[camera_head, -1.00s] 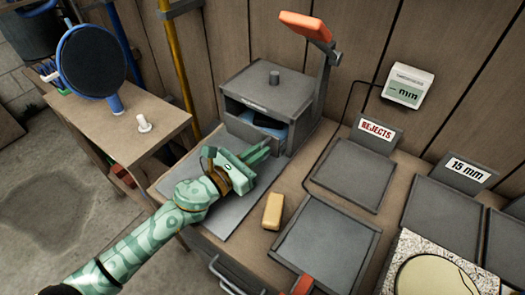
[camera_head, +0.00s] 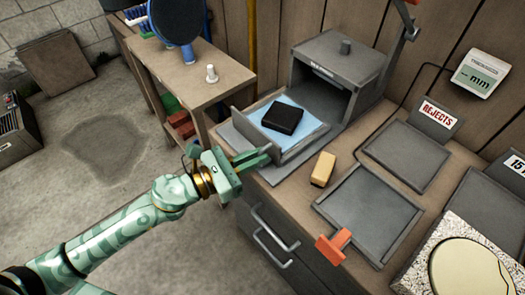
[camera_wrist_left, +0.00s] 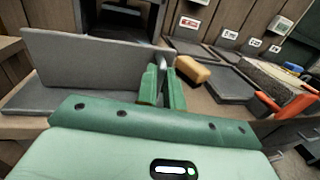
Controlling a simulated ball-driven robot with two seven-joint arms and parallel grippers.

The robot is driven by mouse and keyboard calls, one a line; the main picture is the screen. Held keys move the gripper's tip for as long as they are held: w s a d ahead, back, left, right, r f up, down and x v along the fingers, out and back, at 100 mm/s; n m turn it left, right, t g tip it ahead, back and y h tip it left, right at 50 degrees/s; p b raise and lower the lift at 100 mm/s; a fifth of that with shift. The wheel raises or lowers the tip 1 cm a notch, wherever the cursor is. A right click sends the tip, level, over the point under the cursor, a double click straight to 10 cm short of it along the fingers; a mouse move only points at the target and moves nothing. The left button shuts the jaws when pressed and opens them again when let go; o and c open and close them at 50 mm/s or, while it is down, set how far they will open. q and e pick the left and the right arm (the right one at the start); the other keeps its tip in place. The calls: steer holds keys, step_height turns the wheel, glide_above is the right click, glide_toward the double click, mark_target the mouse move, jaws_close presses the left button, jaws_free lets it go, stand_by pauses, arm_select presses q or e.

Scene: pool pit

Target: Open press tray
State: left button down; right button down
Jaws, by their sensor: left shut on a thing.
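The press (camera_head: 335,70) is a grey box with a knob on top and a dark open front. Its tray (camera_head: 308,145) is out of the front, with a blue sheet (camera_head: 290,120) and a black block (camera_head: 282,118) on it. My left gripper (camera_head: 262,157) is at the tray's near front corner. In the left wrist view the gripper (camera_wrist_left: 161,80) is shut on the tray's metal handle (camera_wrist_left: 163,62), beside the upright grey front panel (camera_wrist_left: 90,58). The fingers partly hide the handle. My right gripper is not in view.
A yellow-tan block (camera_head: 323,169) lies right of the tray. A flat grey tray (camera_head: 370,215) with an orange piece (camera_head: 333,246) and the rejects tray (camera_head: 408,153) are further right. A side table (camera_head: 190,75) stands at left.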

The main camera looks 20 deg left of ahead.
arm_select(q)
steer(key=shift+s+a+r, duration=0.1)
steer(key=shift+s+a, duration=0.25)
steer(key=shift+s, duration=0.1)
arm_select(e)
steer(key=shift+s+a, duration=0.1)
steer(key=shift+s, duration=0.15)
arm_select(q)
steer(key=c, duration=1.5)
jaws_free()
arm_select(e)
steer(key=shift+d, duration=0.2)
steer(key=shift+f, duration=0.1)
arm_select(q)
steer(key=v, duration=1.6)
steer(key=shift+s+a+b, duration=0.15)
steer(key=shift+b, duration=0.2)
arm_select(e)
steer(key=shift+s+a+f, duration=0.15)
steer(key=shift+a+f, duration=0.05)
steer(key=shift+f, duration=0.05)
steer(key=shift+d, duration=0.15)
